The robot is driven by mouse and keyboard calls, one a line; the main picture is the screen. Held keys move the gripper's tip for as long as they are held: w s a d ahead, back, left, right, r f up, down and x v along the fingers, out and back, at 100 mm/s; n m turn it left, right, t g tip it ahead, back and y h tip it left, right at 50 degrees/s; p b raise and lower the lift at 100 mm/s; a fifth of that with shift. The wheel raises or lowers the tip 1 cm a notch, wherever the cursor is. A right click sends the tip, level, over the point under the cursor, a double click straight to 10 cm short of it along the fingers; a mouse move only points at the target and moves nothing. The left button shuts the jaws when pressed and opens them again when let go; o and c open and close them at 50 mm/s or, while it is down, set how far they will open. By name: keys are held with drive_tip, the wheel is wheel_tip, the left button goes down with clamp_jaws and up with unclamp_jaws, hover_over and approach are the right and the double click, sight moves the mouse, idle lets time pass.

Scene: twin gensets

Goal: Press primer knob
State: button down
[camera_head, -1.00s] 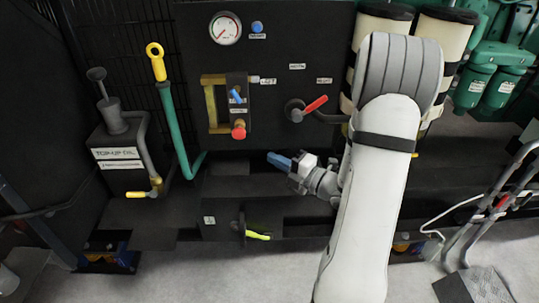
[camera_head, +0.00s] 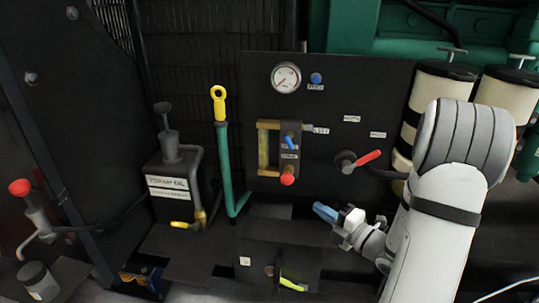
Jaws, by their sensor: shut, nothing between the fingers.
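No label that I can read says primer. Several knobs show: a round red knob (camera_head: 19,187) on an upright pump at the far left, a red knob (camera_head: 287,179) low on the black panel, and a small blue knob (camera_head: 316,78) beside the gauge. A dark knob (camera_head: 163,107) tops the pump on the oil tank. My gripper (camera_head: 323,211), with blue fingertips, is shut and empty. It shows below and right of the panel's red knob, apart from it, pointing up and left.
The TOP-UP OIL tank (camera_head: 176,190) and a teal hose with yellow ring (camera_head: 218,105) stand left of the panel (camera_head: 370,90). A red lever (camera_head: 367,158) is above my gripper. A yellow-green lever (camera_head: 291,285) is below. Cream filters (camera_head: 440,95) stand at right.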

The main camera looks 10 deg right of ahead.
drive_tip(key=shift+a, duration=0.15)
drive_tip(key=s+a+n+g+y, duration=0.1)
drive_tip(key=s+a+n+g, duration=1.4)
drive_tip(key=n, duration=0.9)
drive_tip(key=s+d+r+n+h, duration=0.1)
drive_tip(key=d+n+h, duration=0.1)
drive_tip(key=n, duration=0.5)
drive_tip(key=s+d+n+h, duration=0.1)
drive_tip(key=d+n+h, duration=0.1)
drive_tip(key=n+h, duration=0.3)
drive_tip(key=s+d+r+n+t+h, duration=0.1)
drive_tip(key=n+h, duration=0.3)
drive_tip(key=n, duration=0.7)
drive_tip(key=shift+s+d+r, duration=0.35)
drive_tip(key=shift+s+d, duration=0.15)
drive_tip(key=shift+d, duration=0.3)
